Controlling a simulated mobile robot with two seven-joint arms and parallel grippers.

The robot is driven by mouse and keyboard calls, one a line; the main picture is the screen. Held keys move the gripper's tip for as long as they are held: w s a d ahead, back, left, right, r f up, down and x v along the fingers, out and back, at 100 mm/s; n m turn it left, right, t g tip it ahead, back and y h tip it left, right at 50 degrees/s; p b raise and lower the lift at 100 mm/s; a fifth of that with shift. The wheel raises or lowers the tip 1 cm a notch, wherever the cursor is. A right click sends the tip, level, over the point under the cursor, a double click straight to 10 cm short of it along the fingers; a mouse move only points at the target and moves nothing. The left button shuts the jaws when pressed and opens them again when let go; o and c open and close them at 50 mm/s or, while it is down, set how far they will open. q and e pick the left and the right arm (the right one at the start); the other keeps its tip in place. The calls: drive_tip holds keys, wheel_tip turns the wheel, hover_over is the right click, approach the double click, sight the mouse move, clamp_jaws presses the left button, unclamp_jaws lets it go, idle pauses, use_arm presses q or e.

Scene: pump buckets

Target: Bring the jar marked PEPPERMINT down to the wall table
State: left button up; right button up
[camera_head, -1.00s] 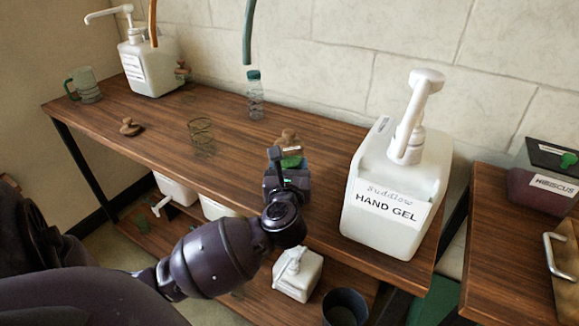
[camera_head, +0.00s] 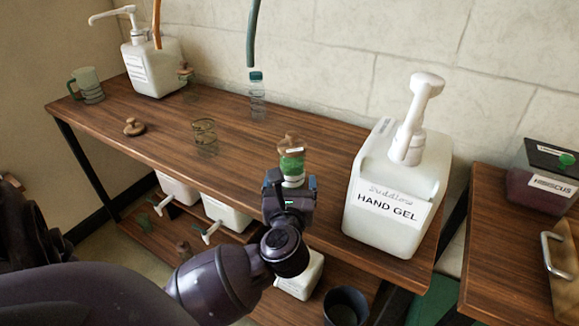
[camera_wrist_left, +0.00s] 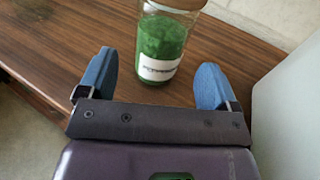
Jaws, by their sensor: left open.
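A glass jar (camera_head: 291,160) with green contents and a wooden lid stands upright on the long wooden table (camera_head: 240,165) along the wall. It also shows in the left wrist view (camera_wrist_left: 162,40), where its white label is too blurred to read for certain. My left gripper (camera_head: 289,183) is open just in front of the jar, at the table's front edge. In the left wrist view the jar stands between the lines of the two blue fingers, slightly beyond their tips, with clear gaps on both sides. My right gripper is not in view.
A large HAND GEL pump bottle (camera_head: 392,195) stands close right of the jar. An empty glass (camera_head: 205,138) and a water bottle (camera_head: 257,96) stand left and behind. A HISCUS-like labelled dark container (camera_head: 540,180) sits on the right table.

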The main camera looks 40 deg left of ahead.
use_arm(q)
drive_tip(key=v, duration=0.6)
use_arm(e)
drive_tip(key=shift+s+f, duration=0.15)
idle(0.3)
use_arm(q)
drive_tip(key=shift+r+p, duration=0.25)
drive_tip(key=shift+p, duration=0.05)
drive_tip(key=s+d+r+m+t+h+p, duration=0.1)
drive_tip(key=s+d+m+t+h+p, duration=0.2)
drive_tip(key=m, duration=0.6)
drive_tip(key=s+d+r+m+t+h+p, duration=0.15)
drive_tip(key=m+h, duration=0.25)
drive_tip(key=m, duration=0.6)
drive_tip(key=s+d+r+m+t+h+p, duration=0.1)
drive_tip(key=s+d+m+t+h+p, duration=0.2)
drive_tip(key=m, duration=0.6)
drive_tip(key=s+a+f+m+g+h+p, duration=0.1)
drive_tip(key=s+a+f+m+g+p, duration=0.2)
drive_tip(key=s+f+m+g, duration=0.7)
drive_tip(key=s+f+m, duration=0.3)
drive_tip(key=f+m, duration=0.2)
drive_tip(key=m, duration=0.2)
drive_tip(key=shift+a+h, duration=0.3)
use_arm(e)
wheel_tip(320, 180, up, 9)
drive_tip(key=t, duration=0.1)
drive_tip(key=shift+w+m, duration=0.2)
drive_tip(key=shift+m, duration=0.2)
